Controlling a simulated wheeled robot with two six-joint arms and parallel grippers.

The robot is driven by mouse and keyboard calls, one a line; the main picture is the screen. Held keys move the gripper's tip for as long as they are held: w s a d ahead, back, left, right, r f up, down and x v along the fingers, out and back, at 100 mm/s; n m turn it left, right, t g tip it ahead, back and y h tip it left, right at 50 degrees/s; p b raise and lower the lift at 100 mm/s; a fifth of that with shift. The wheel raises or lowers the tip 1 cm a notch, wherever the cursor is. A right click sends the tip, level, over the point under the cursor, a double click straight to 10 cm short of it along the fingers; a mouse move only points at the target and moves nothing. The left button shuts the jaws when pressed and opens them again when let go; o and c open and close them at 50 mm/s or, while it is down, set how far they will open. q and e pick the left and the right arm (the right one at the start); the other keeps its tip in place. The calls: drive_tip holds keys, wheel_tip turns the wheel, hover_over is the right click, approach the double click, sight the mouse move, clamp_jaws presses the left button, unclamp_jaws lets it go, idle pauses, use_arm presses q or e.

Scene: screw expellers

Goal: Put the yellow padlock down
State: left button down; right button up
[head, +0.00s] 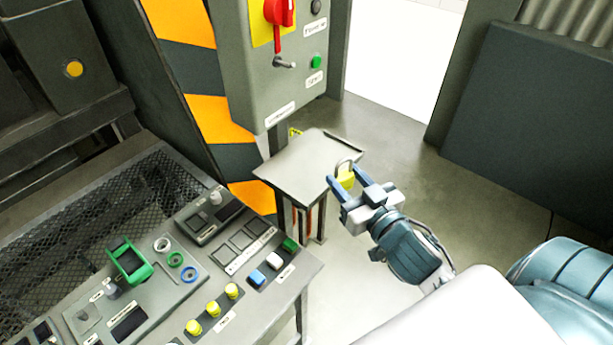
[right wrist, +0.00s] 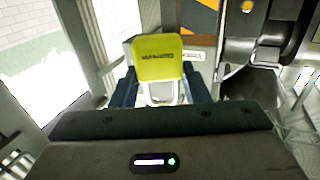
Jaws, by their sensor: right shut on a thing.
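The yellow padlock (head: 345,180) with a grey shackle is between the fingers of my right gripper (head: 350,184) in the head view. The gripper is shut on it, beside the right edge of a small grey stand top (head: 300,160). I cannot tell whether the padlock touches the stand. My left gripper is not in view.
A control box (head: 280,95) with a red switch (head: 279,12) and a green button stands behind the stand. A control desk (head: 190,275) with several buttons and a green-framed device (head: 127,262) is at the lower left. The floor right of the stand is clear.

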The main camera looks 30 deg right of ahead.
drive_tip(key=shift+w+a+f, duration=0.1)
drive_tip(key=shift+w+f, duration=0.05)
drive_tip(key=shift+f, duration=0.2)
drive_tip(key=shift+w, duration=0.25)
drive_tip(key=w+d+p, duration=0.1)
drive_tip(key=w, duration=0.1)
drive_tip(key=w+d+p, duration=0.1)
drive_tip(key=w, duration=0.2)
drive_tip(key=w+d+p, duration=0.1)
drive_tip(key=w, duration=0.1)
drive_tip(key=shift+w+d+f, duration=0.1)
drive_tip(key=shift+w+d, duration=0.25)
drive_tip(key=shift+w, duration=0.05)
drive_tip(key=w, duration=0.2)
drive_tip(key=w+d+p, duration=0.1)
drive_tip(key=w, duration=0.1)
drive_tip(key=w+d+f, duration=0.1)
drive_tip(key=w, duration=0.1)
drive_tip(key=shift+d+p, duration=0.1)
drive_tip(key=shift+p, duration=0.2)
drive_tip(key=shift+w+d+f, duration=0.1)
drive_tip(key=shift+w, duration=0.1)
wheel_tip(320, 180, down, 3)
drive_tip(key=shift+p, duration=0.55)
drive_tip(key=shift+f, duration=0.25)
